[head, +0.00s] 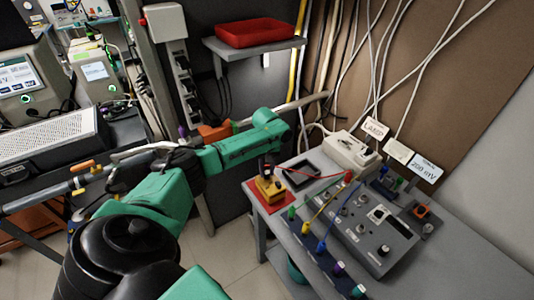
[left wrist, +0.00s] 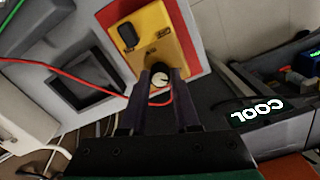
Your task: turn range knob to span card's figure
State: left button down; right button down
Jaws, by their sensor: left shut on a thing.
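A yellow box (head: 270,189) sits on a red mat (head: 254,198) at the table's left corner. In the left wrist view the yellow box (left wrist: 163,40) carries a dark switch and a round knob (left wrist: 161,79) with a white top. My left gripper (left wrist: 161,90) reaches over the box, its fingers shut on this knob, one on each side. The knob's scale and pointer are too small to read. In the head view my left gripper (head: 265,162) is small and dark. A card (head: 426,167) reading what looks like "200 mV" stands at the table's back right. My right gripper is not in view.
A grey control panel (head: 350,232) with knobs and coloured leads fills the table's middle. A white box (head: 350,150) and a "Laser" card (head: 374,131) stand behind it. A black tray (head: 301,174) lies beside the yellow box. A red tray (head: 255,32) sits on a shelf.

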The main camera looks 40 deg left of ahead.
pick_arm(q)
jog(key=m+p, duration=0.2)
jog(key=m, duration=0.1)
jog(key=shift+r, duration=0.15)
jog(key=m+p, duration=0.1)
jog(key=m, duration=0.2)
jog(key=shift+m, duration=0.3)
jog(key=m, duration=0.4)
jog(key=shift+m+p, duration=0.3)
jog(key=m, duration=0.5)
jog(key=c, duration=0.6)
grip_release()
